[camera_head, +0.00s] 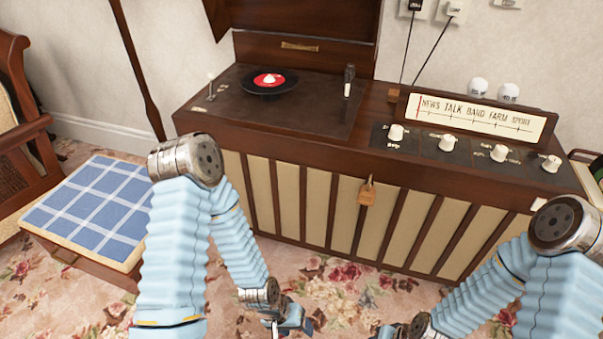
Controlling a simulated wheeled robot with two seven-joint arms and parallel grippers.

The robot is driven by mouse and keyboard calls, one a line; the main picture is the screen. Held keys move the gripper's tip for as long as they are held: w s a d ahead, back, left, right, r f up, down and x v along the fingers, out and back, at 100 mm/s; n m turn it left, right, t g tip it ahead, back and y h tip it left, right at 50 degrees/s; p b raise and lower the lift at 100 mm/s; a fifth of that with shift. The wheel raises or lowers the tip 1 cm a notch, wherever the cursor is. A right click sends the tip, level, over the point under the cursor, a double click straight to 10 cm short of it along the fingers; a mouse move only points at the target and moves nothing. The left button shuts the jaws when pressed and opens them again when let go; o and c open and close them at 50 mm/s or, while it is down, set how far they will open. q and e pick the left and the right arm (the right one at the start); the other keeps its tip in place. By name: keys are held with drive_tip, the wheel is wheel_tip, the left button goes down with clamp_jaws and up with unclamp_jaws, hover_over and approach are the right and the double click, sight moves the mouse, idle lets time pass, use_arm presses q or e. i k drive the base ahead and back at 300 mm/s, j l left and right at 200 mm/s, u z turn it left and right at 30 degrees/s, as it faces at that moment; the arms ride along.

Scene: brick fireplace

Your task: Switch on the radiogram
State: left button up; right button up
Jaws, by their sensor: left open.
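The radiogram (290,160) is a dark wooden cabinet with cream slats on its front and a raised lid (310,15). Its turntable holds a black record (287,82) with a red label. A row of several white knobs, the leftmost one (396,132) among them, sits on the right of the top. Behind them is a tuning dial (476,115) marked news, talk, band, farm and sport. My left gripper (290,325) is open and low in front of the cabinet, over the carpet and apart from it. My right gripper (388,332) is mostly cut off at the bottom edge.
A stool with a blue checked top (95,208) and a wooden chair (20,130) stand left. Two plugs with black cords (412,5) are at the wall. Floral carpet (330,290) lies clear in front.

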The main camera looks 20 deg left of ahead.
sight(538, 202)
drive_tip(key=u, duration=0.1)
drive_tip(key=z, duration=1.25)
